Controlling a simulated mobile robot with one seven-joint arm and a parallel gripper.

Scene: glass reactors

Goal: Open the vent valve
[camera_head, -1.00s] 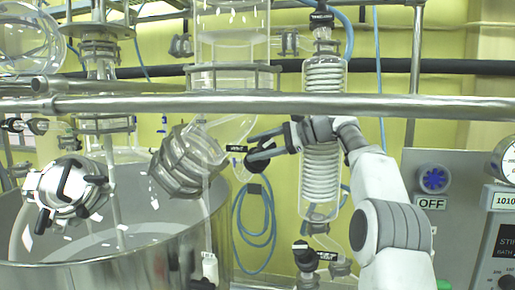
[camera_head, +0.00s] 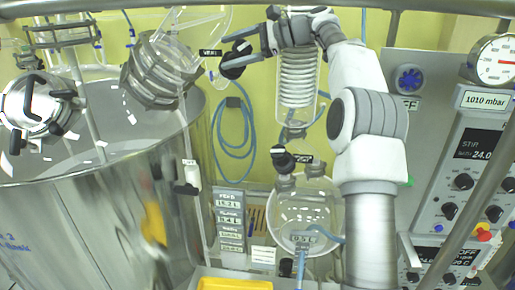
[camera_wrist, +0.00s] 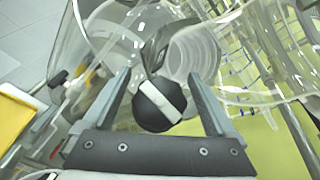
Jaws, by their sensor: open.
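The vent valve's black knob (camera_head: 233,68) sits beside its small dark label (camera_head: 210,52) on the glassware in the head view. In the wrist view the round black knob (camera_wrist: 158,104) with a white bar across it lies between my two fingers. My gripper (camera_head: 240,50) is open around the knob, and it also shows in the wrist view (camera_wrist: 159,77). There is a visible gap between the left finger and the knob; whether the right finger touches it I cannot tell.
A large steel vessel (camera_head: 110,200) stands at left with clamped glass necks above. A glass coil condenser (camera_head: 297,85) hangs behind my arm. A round glass flask (camera_head: 305,215) with another black-knobbed valve (camera_head: 283,160) is below. A control panel (camera_head: 480,160) stands at right.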

